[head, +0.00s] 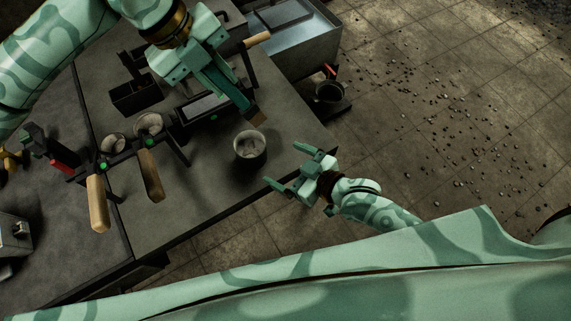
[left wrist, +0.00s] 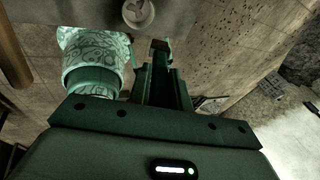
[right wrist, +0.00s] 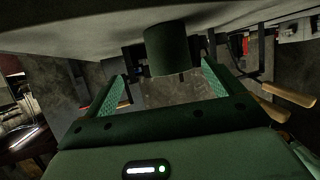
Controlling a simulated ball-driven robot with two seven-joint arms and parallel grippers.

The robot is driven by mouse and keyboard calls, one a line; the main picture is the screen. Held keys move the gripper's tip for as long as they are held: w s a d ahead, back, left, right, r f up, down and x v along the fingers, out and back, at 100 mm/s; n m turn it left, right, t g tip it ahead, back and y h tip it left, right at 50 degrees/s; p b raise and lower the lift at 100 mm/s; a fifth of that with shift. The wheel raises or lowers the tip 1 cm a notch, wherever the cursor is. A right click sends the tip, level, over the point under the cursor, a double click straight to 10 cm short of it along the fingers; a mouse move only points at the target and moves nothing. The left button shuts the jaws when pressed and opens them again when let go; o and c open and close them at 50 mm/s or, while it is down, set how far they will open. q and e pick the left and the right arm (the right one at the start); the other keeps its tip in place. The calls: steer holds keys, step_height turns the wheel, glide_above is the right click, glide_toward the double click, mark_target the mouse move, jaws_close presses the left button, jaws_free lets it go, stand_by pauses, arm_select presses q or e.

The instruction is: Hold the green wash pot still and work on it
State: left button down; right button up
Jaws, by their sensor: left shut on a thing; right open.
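The green wash pot (head: 250,152) stands upright on the dark table, with pale contents showing inside its rim. It also shows in the left wrist view (left wrist: 138,15) and, from the side as a green cylinder, in the right wrist view (right wrist: 167,50). My right gripper (head: 281,164) is open beside the pot, to its right, fingers spread towards it and apart from it. My left gripper (head: 246,104) is shut on a small brown block-like thing (head: 258,117), above and just beyond the pot. Most of that thing is hidden by the fingers, which also show in the left wrist view (left wrist: 160,55).
A dark rack with wooden-handled tools (head: 150,176) stands left of the pot. A black open box (head: 134,97) is further back. A dark bucket (head: 328,92) sits off the table at the right. The table's front and right edges (head: 210,213) are close to the pot.

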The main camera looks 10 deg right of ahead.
glide_toward(243, 147)
steer(key=x, duration=0.6)
steer(key=shift+w+a, duration=0.15)
steer(key=shift+a, duration=0.05)
steer(key=c, duration=1.3)
arm_select(q)
steer(key=w+a+f, duration=0.2)
steer(key=a+f, duration=0.1)
steer(key=a, duration=0.4)
arm_select(e)
steer(key=shift+c, duration=0.2)
arm_select(q)
steer(key=x, duration=1.2)
steer(key=shift+s+d+f, duration=0.25)
steer(key=shift+d, duration=0.05)
